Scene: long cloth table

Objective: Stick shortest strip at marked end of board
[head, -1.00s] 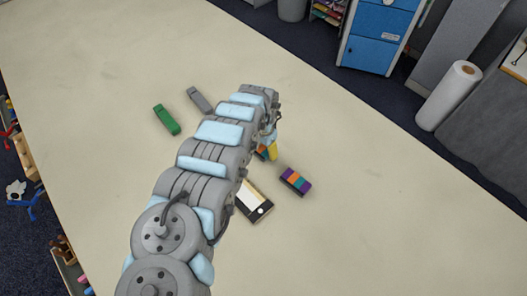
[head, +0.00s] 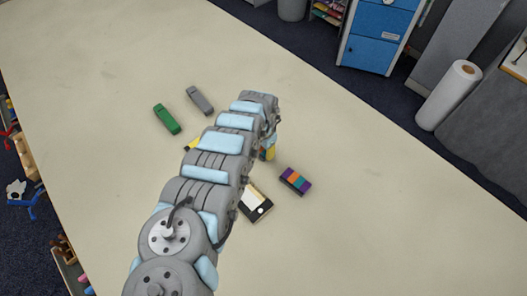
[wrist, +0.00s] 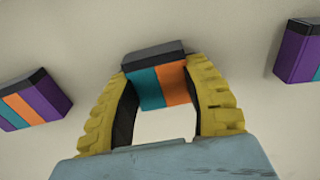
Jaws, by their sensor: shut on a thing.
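My gripper (wrist: 160,76) has yellow ribbed fingers shut on a short strip (wrist: 160,88) with teal and orange bands and a dark edge. In the head view my gripper (head: 268,152) is mostly behind my arm. A second strip (head: 295,181), banded purple, orange and teal, lies on the table to its lower right. The wrist view shows a strip with purple, orange and teal bands (wrist: 32,104) at left and a purple-ended strip (wrist: 297,52) cut off at right.
A green block (head: 167,119) and a grey block (head: 199,100) lie left of my arm. A small yellow and dark thing (head: 191,146) peeks out beside my arm, mostly hidden. The table (head: 390,215) is clear at right.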

